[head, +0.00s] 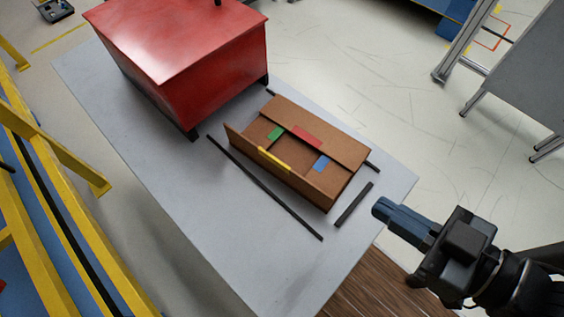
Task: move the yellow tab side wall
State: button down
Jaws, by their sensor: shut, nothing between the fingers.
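A brown box-like dashboard module (333,178) lies on the grey table (215,215). Its near long side is a brown wall (300,183) with a yellow tab (274,159) on its top edge. A green tab (275,133), a red tab (307,136) and a blue tab (321,163) show on other parts of the module. The left end of the yellow-tabbed wall sticks out past the module's body. My gripper (382,209) is shut and empty, off the table's right edge, to the right of the module and apart from it.
A large red chest (185,50) stands on the table behind and left of the module. Dark strips lie around the module, a long one (265,188) in front and a short one (353,204) at right. Yellow railings (60,150) stand at left. The table's front is clear.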

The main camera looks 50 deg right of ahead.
aim_at(323, 199)
jog(key=k+l, duration=0.1)
jog(key=l, duration=0.3)
jog(key=k+l, duration=0.1)
jog(key=l, duration=0.3)
jog(key=k+l+z, duration=0.1)
jog(key=l, duration=0.35)
jog(key=k+l, duration=0.15)
jog(key=l, duration=0.25)
